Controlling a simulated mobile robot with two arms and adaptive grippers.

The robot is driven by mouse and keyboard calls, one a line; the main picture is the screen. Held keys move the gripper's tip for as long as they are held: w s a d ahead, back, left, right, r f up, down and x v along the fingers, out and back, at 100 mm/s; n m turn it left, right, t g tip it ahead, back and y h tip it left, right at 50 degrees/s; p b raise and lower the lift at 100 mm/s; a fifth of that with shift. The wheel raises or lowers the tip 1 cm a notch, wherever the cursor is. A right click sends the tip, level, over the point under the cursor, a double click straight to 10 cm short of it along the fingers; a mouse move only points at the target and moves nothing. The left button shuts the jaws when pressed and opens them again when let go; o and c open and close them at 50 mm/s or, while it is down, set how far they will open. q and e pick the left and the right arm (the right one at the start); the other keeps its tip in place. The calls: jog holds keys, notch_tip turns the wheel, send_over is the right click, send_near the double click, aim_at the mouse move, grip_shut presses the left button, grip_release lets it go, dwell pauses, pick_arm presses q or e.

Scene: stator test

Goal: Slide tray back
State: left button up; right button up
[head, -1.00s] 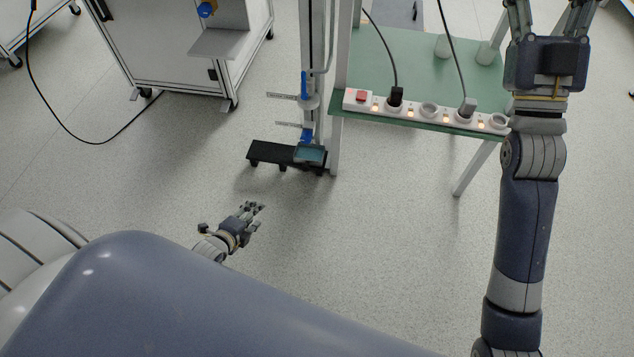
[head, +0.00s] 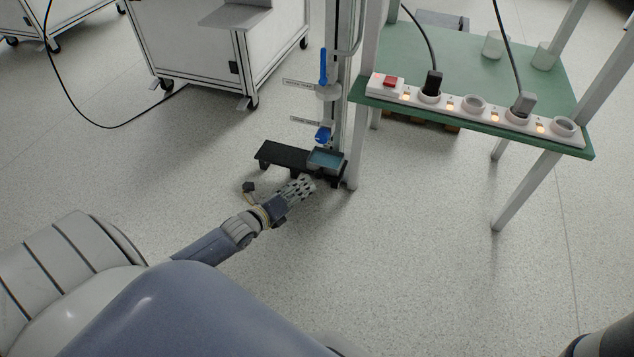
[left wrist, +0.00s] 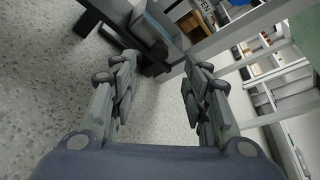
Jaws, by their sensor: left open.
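A small tray (head: 327,159) with a blue-grey inside sits at the right end of a low black stand (head: 283,154), at the foot of the upright post. In the left wrist view the tray (left wrist: 151,38) shows at the top, ahead of the fingers and a little left of the middle. My left gripper (head: 308,184) is just in front of the tray, low over the floor. In the left wrist view its fingers (left wrist: 156,70) are spread apart with nothing between them, and a gap to the tray shows.
A green table (head: 450,60) with a power strip (head: 473,105) stands right of the post, its white leg (head: 365,140) close beside the tray. Blue-handled valves (head: 323,70) are on the post above. A white cabinet (head: 195,55) stands behind left. The floor in front is clear.

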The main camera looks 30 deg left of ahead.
aim_at(317, 176)
pick_arm(q)
jog(key=b+x, duration=0.2)
jog(key=x, duration=0.1)
jog(key=b+x, duration=0.2)
jog(key=x, duration=0.2)
jog(key=shift+f+b, duration=0.25)
jog(key=shift+b, duration=0.05)
jog(key=shift+w+b, duration=0.35)
jog(key=shift+w, duration=0.2)
grip_shut()
